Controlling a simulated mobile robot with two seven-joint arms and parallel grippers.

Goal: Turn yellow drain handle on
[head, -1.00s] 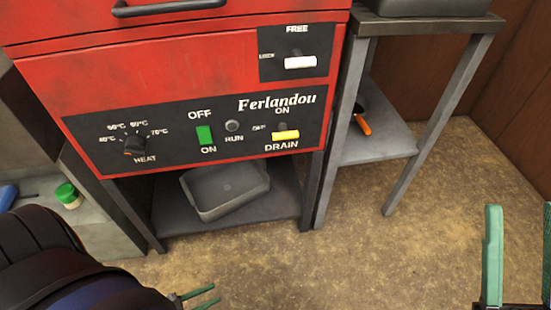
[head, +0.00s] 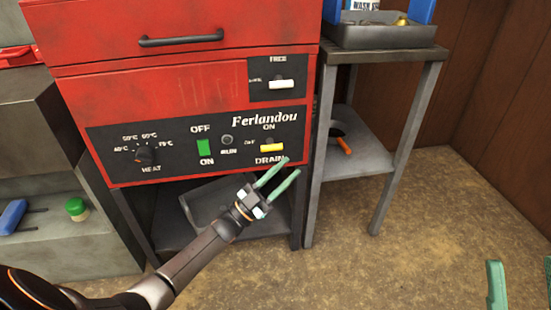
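The yellow drain handle (head: 272,148) is a short horizontal lever at the lower right of the black control panel (head: 120,140) on the red machine (head: 150,85). The word ON is above it and DRAIN below it. My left gripper (head: 283,172) is just below the handle, in front of the panel's lower edge. Its two green fingers are apart with nothing between them, pointing up and right. They look clear of the handle. My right gripper (head: 520,285) shows only in part at the lower right edge, its green fingers apart.
A white handle (head: 282,84) marked FREE is above the drain handle. A green switch (head: 204,148) and a heat knob (head: 143,155) are to the left. A grey bin (head: 205,200) stands under the machine, partly behind my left arm. A metal side table (head: 345,110) stands to the right.

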